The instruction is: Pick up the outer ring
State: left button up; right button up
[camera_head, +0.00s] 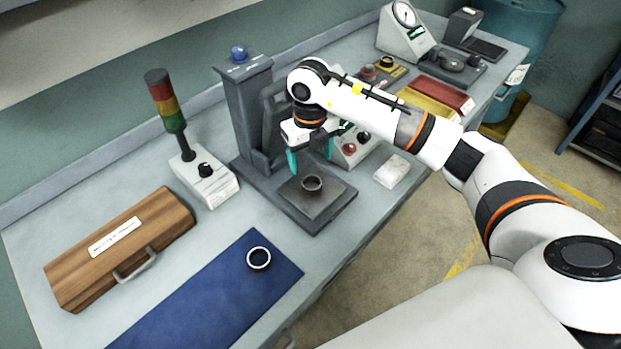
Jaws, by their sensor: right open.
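A ring with a pale rim and dark centre (259,258) lies on the blue mat near the table's front edge. A second, dark grey ring (312,184) sits on the plate of the dark grinder stand. I cannot tell from their looks which one is the outer ring. My right gripper (310,163) is above the stand's plate, just behind and above the dark ring. Its two teal fingers point down, spread apart, with nothing between them. My left gripper is not in view.
The blue mat (205,297) is otherwise clear.

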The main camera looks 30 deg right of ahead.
aim_at(311, 188)
notch_tip(311, 188, down, 2)
jog(key=shift+w+f, duration=0.1)
jog(key=shift+f, duration=0.05)
jog(key=shift+w+f+p, duration=0.15)
jog(key=shift+f+p, duration=0.15)
jog(key=shift+f, duration=0.1)
jog(key=f, duration=0.1)
jog(key=f+p, duration=0.2)
jog(key=f, duration=0.1)
jog(key=shift+s+d, duration=0.1)
jog(key=shift+s, duration=0.25)
jog(key=shift+f, duration=0.35)
jog(key=shift+w+f, duration=0.15)
jog(key=shift+f, duration=0.05)
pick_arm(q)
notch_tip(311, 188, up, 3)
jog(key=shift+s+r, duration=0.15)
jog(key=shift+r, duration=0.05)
pick_arm(e)
jog(key=c, duration=1.1)
